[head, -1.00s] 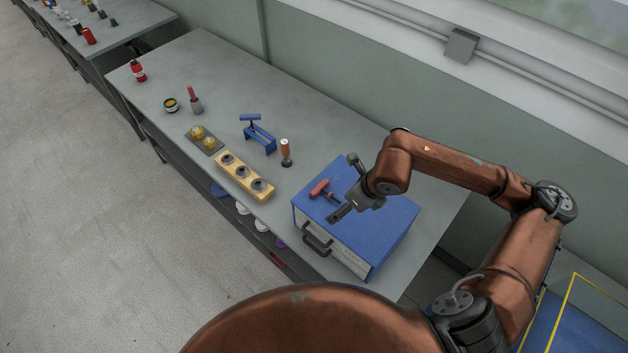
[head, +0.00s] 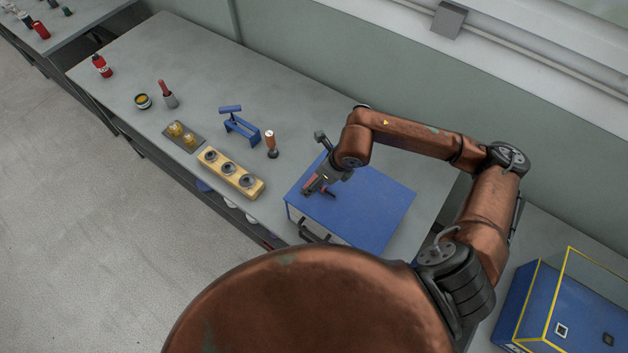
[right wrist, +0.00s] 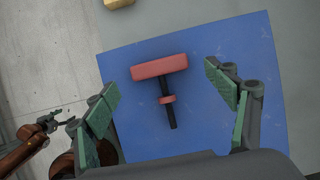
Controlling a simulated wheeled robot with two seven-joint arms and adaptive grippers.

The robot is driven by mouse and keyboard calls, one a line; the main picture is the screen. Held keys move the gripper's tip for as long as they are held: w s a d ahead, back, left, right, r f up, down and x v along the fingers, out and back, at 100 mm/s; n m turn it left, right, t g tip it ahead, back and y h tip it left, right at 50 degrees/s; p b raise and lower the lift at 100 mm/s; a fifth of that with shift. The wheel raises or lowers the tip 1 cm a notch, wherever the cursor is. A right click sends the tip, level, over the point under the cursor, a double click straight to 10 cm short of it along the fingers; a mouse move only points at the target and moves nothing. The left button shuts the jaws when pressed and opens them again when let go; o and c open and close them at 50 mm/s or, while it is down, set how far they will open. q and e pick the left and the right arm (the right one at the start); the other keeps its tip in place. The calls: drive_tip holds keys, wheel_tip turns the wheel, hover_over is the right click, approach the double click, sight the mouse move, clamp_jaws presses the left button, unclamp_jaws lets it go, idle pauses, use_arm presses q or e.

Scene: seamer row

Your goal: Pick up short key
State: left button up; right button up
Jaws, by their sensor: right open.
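The short key, a T-shaped key with a red handle bar, dark shaft and red collar, lies on the blue top of a box; it shows whole in the right wrist view (right wrist: 160,68) and partly hidden under my gripper in the head view (head: 307,190). My right gripper (head: 318,184) is over the key. In the right wrist view its green-padded fingers (right wrist: 170,98) stand wide apart on either side of the key, touching nothing. My left gripper (right wrist: 42,124) shows small at the left of the right wrist view; its jaws are too small to judge.
The blue-topped box (head: 365,207) has a black front handle. On the bench to its left stand a wooden-handled tool (head: 271,143), a wooden block with three rings (head: 228,176) and a blue stand (head: 240,127). A yellow-framed blue case (head: 570,300) is at the lower right.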

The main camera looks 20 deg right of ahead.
drive_tip(key=shift+w+a+f, duration=0.15)
drive_tip(key=shift+f, duration=0.4)
drive_tip(key=shift+w+a+f, duration=0.1)
drive_tip(key=shift+f, duration=0.5)
drive_tip(key=c, duration=0.8)
use_arm(q)
drive_tip(key=shift+w+r, duration=0.45)
drive_tip(key=shift+w, duration=0.25)
use_arm(e)
drive_tip(key=c, duration=0.5)
drive_tip(key=shift+r, duration=0.15)
